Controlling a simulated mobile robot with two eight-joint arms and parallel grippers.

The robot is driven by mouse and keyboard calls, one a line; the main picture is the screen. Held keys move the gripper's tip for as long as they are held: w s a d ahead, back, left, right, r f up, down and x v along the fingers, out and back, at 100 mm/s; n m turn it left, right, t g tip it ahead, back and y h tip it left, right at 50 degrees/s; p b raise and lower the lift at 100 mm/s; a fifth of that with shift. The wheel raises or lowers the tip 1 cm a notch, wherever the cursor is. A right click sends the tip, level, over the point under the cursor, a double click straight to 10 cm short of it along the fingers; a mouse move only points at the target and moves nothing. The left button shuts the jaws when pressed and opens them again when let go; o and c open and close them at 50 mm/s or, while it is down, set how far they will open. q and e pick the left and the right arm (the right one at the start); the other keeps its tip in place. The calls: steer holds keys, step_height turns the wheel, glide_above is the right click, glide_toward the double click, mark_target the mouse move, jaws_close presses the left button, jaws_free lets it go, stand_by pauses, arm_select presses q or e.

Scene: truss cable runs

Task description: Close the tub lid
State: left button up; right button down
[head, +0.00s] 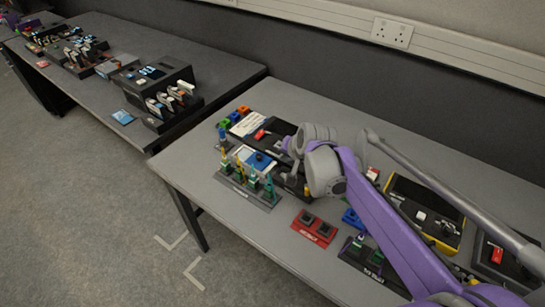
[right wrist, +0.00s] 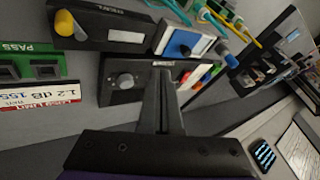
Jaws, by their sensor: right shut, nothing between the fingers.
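A small white box with a blue top part (head: 254,158) stands on the near table, left of my right arm. It also shows at the top of the right wrist view (right wrist: 182,42). It may be the tub, but I cannot tell for sure, nor how its lid stands. My right gripper (right wrist: 163,72) is shut and empty, its fingers over a black box with a round knob (right wrist: 124,82). In the head view my right gripper is mostly hidden by its wrist, above the black units. My left gripper is not in view.
A rack with coloured cables (head: 249,188) stands at the table's left edge. A red plate with two dark pads (head: 314,227) lies in front. A yellow-edged black unit (head: 425,212) stands right. A second table (head: 222,70) with devices is behind left. The table's back strip is clear.

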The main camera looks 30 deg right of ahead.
mark_target(252, 157)
steer(key=x, duration=0.7)
steer(key=shift+w+f+b, duration=0.2)
steer(key=shift+f+b, duration=0.1)
steer(key=shift+b, duration=0.1)
steer(key=w, duration=0.1)
steer(key=w+a, duration=0.1)
steer(key=w, duration=0.1)
steer(key=shift+a+f, duration=0.25)
steer(key=shift+w+a, duration=0.25)
steer(key=shift+w, duration=0.05)
steer(key=w+a, duration=0.1)
steer(key=w, duration=0.3)
steer(key=w+a, duration=0.1)
steer(key=w, duration=0.1)
steer(key=shift+w+a, duration=0.1)
steer(key=shift+a, duration=0.2)
steer(key=shift+r, duration=0.1)
